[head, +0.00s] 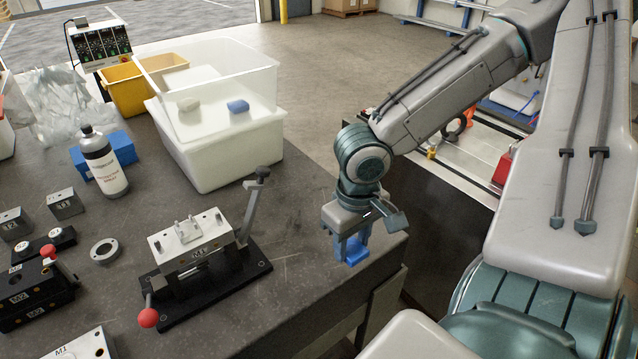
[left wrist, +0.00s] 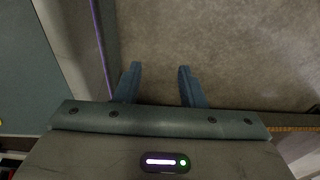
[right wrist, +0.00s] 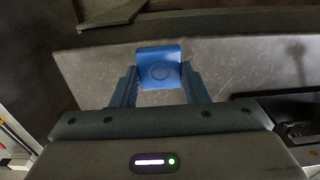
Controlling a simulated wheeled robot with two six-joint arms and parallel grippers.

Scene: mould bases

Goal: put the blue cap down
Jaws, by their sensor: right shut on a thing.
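The blue cap (head: 356,251) is between the fingers of my right gripper (head: 352,243), near the right corner of the dark table. In the right wrist view the cap (right wrist: 159,66) shows as a blue block with a round mark on its face, between the fingertips of my right gripper (right wrist: 160,88). Whether its underside touches the table top is hard to tell. My left gripper (left wrist: 158,82) shows only in its own wrist view, with its fingers apart and nothing between them, above a plain floor.
A bottle (head: 103,160) stands left. Bare table lies between mould and gripper.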

